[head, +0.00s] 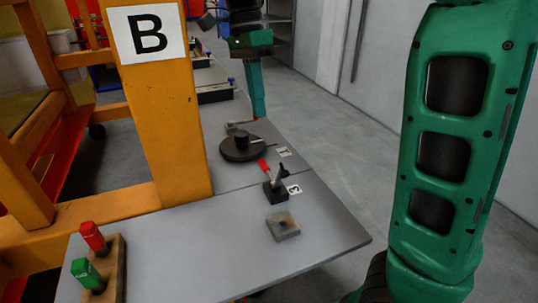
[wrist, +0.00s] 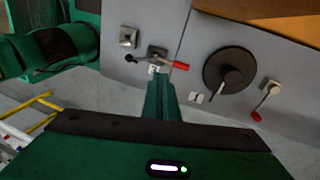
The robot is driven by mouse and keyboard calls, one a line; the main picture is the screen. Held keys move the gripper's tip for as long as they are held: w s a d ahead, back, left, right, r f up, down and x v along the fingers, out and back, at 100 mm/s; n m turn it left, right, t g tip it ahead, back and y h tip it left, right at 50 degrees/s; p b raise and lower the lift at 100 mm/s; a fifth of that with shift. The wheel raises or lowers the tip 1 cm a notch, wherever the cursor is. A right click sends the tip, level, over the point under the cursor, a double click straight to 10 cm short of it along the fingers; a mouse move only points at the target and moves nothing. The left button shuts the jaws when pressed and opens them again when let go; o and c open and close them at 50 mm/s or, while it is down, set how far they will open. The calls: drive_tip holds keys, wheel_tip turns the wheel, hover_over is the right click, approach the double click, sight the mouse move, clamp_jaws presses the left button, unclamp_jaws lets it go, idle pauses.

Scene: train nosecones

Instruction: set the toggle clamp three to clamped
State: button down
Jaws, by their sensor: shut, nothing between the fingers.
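Toggle clamp three (head: 275,189) stands on the grey table by a label reading 3. It has a dark base, and its red-tipped handle (head: 263,167) slants up to the left in the head view. In the wrist view the clamp (wrist: 156,53) lies just beyond my fingertips, its red handle (wrist: 180,65) pointing right and a black knob to the left. My gripper (wrist: 161,80) is shut and empty, its green fingers together. In the head view my gripper (head: 258,114) points down behind the black disc, apart from the clamp. Whether the fingers touch the clamp's base is not visible in the wrist view.
A black round disc (head: 243,147) with a knob sits behind the clamp. Another red-handled device (wrist: 265,96) is beyond it. A small grey block (head: 283,226) lies in front. An orange post (head: 163,110) marked B and red and green pegs (head: 92,237) stand left.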

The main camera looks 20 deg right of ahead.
drive_tip(key=shift+f, duration=0.1)
drive_tip(key=s+d+f, duration=0.1)
drive_tip(key=s+f, duration=0.4)
drive_tip(key=f, duration=0.5)
drive_tip(key=shift+s+d+f, duration=0.25)
drive_tip(key=shift+s+f, duration=0.1)
drive_tip(key=shift+s, duration=0.05)
idle(0.3)
